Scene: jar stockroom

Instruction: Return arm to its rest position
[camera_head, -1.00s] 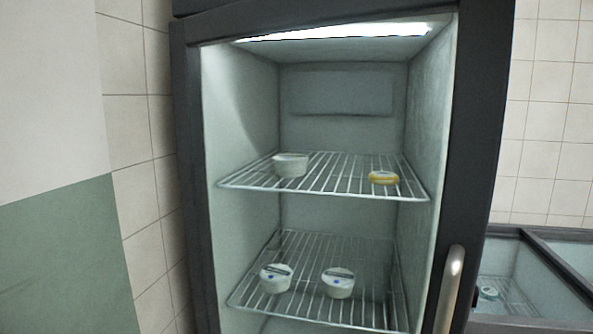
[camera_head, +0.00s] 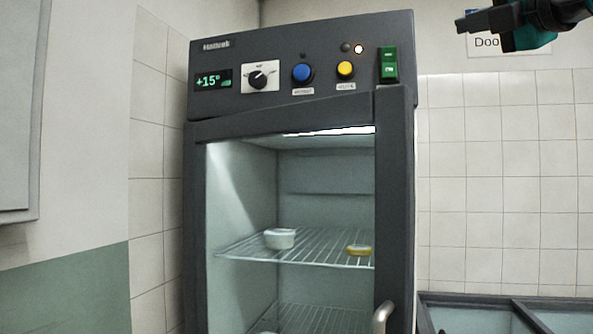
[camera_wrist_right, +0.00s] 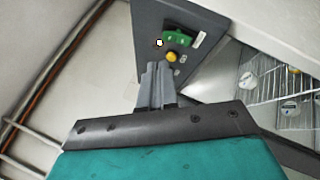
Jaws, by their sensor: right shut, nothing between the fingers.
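My right gripper (camera_head: 468,22) is at the top right of the head view. It is dark with a teal part behind it, and points left. It is to the right of the fridge's control panel and touches nothing that I can see. In the right wrist view its fingers (camera_wrist_right: 155,82) are together and empty, and the panel shows beyond them. My left gripper is in neither view.
A tall dark fridge (camera_head: 395,210) stands in the middle, with a control panel (camera_head: 330,87) on top and a handle (camera_head: 382,317) low on its right. A white tub (camera_head: 280,238) and a yellow-edged container (camera_head: 359,250) are on the upper shelf. A low glass-topped unit (camera_head: 470,318) is at right.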

